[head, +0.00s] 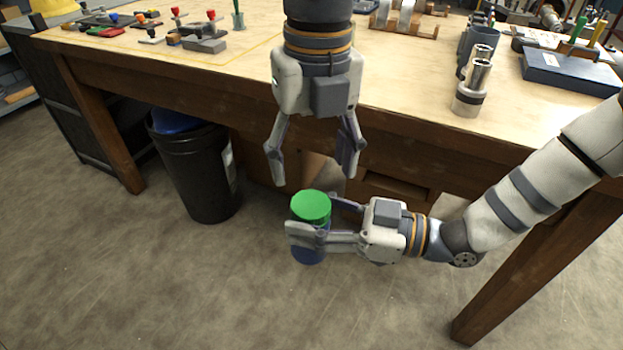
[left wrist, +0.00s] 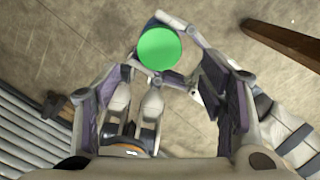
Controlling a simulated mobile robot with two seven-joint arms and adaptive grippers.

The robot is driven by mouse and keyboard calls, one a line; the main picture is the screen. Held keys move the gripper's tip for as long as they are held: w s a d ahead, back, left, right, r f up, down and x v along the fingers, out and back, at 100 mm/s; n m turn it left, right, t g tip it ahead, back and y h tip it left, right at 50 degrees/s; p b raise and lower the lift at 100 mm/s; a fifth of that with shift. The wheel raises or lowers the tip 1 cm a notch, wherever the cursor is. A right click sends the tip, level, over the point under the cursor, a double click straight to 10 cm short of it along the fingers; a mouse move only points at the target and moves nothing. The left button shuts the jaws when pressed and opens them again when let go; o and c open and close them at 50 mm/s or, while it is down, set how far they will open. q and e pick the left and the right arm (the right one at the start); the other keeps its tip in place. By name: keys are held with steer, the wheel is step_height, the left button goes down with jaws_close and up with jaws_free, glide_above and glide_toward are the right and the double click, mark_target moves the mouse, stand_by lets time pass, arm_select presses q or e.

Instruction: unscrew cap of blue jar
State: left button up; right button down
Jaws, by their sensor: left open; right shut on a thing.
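The blue jar (head: 309,252) with its green cap (head: 311,206) is held upright in the air in front of the workbench. My right gripper (head: 318,222) is shut around the jar's body from the right, below the cap. My left gripper (head: 311,170) points down above the cap, open and empty, with its fingers apart. In the left wrist view the green cap (left wrist: 160,48) shows as a round disc ahead of the open left fingers (left wrist: 170,95). The jar's body is mostly hidden by the cap in that view.
A wooden workbench (head: 220,80) stands behind, its front edge close to my left gripper. Metal cylinders (head: 472,88) and a dark blue box (head: 570,70) are on its right. Small tools lie at its left. A black bin (head: 195,170) stands on the floor. Free floor lies in front.

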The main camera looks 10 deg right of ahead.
mark_target(311, 204)
arm_select(q)
steer(key=shift+r, duration=0.55)
step_height(311, 204, down, 8)
steer(key=shift+a+r, duration=0.1)
steer(key=shift+a, duration=0.05)
steer(key=c, duration=1.2)
steer(key=o, duration=1.3)
steer(key=shift+c, duration=0.2)
steer(key=shift+r, duration=2.2)
